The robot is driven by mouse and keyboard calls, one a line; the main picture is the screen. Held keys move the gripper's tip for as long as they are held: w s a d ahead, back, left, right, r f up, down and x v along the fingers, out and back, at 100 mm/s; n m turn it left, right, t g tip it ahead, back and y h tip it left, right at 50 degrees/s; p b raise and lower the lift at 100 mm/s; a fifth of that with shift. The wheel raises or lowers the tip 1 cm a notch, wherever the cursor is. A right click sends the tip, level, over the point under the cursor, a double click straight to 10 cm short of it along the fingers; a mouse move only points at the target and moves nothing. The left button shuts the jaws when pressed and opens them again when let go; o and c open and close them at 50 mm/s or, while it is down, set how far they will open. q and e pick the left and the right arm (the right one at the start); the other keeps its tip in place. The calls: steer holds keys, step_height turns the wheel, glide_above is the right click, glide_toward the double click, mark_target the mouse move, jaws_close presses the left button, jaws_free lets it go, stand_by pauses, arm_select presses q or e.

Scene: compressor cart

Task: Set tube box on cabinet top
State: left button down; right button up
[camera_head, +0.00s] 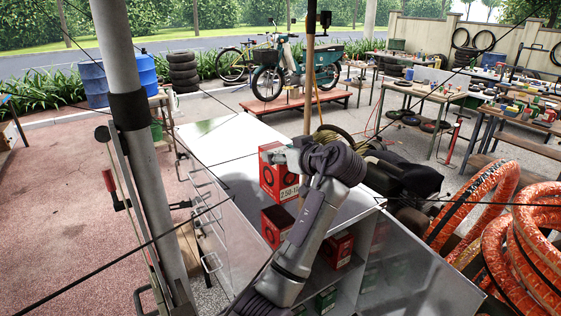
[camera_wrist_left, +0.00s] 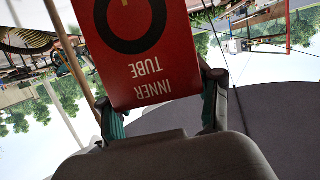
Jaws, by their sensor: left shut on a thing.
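The tube box (camera_head: 279,174) is red with white print and a black ring. My left gripper (camera_head: 294,158) is shut on it in the head view. The wrist view shows the box (camera_wrist_left: 145,50), with its INNER TUBE lettering upside down, between the two teal-padded fingers (camera_wrist_left: 165,115). The cabinet top (camera_head: 225,145) is a pale flat surface, and the box appears over its near part. I cannot tell whether the box touches it. My left wrist and arm hide part of the top. My right gripper is not in view.
Another red box (camera_head: 277,224) is just below the held one, and a further red box (camera_head: 340,249) is in the cabinet's open shelf. A grey pole (camera_head: 127,110) stands at the left. Orange coiled tubes (camera_head: 525,235) lie at the right. The far left of the cabinet top is clear.

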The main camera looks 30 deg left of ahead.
arm_select(q)
steer(key=shift+d+f+p, duration=0.1)
steer(key=shift+f+p, duration=0.2)
steer(key=shift+p, duration=0.05)
step_height(320, 180, down, 2)
steer(key=shift+d+f+p, duration=0.1)
steer(key=shift+f+p, duration=0.1)
steer(key=shift+p, duration=0.5)
steer(key=shift+f, duration=0.6)
steer(key=shift+c, duration=1.1)
jaws_free()
